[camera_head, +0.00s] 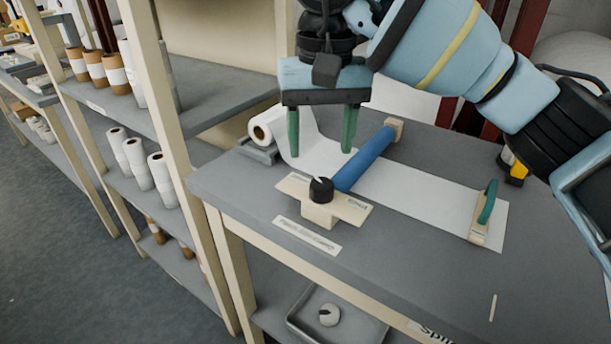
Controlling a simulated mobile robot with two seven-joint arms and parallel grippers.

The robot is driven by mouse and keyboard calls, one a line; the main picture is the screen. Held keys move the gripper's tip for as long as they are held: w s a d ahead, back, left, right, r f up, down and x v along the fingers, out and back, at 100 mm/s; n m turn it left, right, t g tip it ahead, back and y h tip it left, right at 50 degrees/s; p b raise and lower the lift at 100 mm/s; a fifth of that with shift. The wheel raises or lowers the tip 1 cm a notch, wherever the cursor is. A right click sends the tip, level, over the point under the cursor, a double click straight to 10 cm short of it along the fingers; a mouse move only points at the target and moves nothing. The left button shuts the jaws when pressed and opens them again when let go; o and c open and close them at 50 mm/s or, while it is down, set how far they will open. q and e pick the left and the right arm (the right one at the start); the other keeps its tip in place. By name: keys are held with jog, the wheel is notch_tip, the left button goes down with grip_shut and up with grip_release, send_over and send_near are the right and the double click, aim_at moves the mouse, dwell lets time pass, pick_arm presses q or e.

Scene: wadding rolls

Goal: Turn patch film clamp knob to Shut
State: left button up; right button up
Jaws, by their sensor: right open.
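The patch film clamp's black knob (321,190) sits on a cream mount (321,213) near the table's front edge. Its white pointer line points up and to the left. Small labels lie on both sides of the mount, too small to read surely. A blue roller bar (364,158) runs back from the mount across a white film sheet (420,192). My right gripper (321,148) hangs above and behind the knob, its two green fingers apart, pointing down and empty. It does not touch the knob. My left gripper is not in view.
A white film roll (265,130) lies at the table's back left. A cream block with a green handle (485,212) stands at the sheet's right end. Shelves with rolls (160,172) stand left. A grey tray (349,325) is below the table (400,262).

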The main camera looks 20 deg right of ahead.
aim_at(322, 183)
jog(key=shift+w+d+f, duration=0.1)
jog(key=shift+w+d, duration=0.1)
jog(key=shift+w, duration=0.05)
jog(key=shift+d, duration=0.1)
jog(key=shift+s, duration=0.1)
jog(key=shift+s+f, duration=0.1)
jog(key=shift+f, duration=0.1)
notch_tip(322, 183, down, 6)
jog(key=shift+r+b, duration=0.1)
jog(key=shift+b, duration=0.5)
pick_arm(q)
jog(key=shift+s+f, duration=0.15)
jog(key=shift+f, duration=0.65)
pick_arm(e)
jog(key=shift+f, duration=0.65)
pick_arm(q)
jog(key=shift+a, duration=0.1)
pick_arm(e)
jog(key=shift+c, duration=0.5)
jog(key=c, duration=0.9)
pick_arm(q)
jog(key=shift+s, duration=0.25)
